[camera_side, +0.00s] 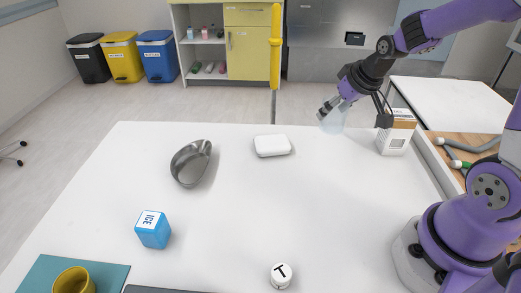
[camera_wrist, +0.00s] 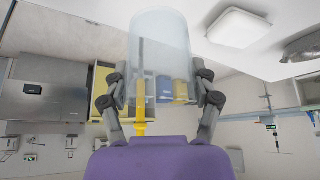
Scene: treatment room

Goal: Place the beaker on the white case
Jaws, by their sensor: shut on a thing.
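The beaker (camera_side: 333,122) is clear and faintly blue. In the side view it hangs at my gripper (camera_side: 327,110), above the back right part of the white table. The wrist view shows the beaker (camera_wrist: 160,45) between the two dark fingers of my gripper (camera_wrist: 160,88), which is shut on it. The white case (camera_side: 272,145) is a small rounded block lying on the table, left of the beaker in the side view. The case also shows in the wrist view (camera_wrist: 239,27), apart from the beaker.
A metal kidney-shaped dish (camera_side: 191,163) lies left of the case. A blue ICE block (camera_side: 153,230), a white round piece marked T (camera_side: 281,276) and a yellow cup (camera_side: 74,281) are nearer the front. A white box (camera_side: 395,139) stands at the right. The table's middle (camera_side: 270,205) is clear.

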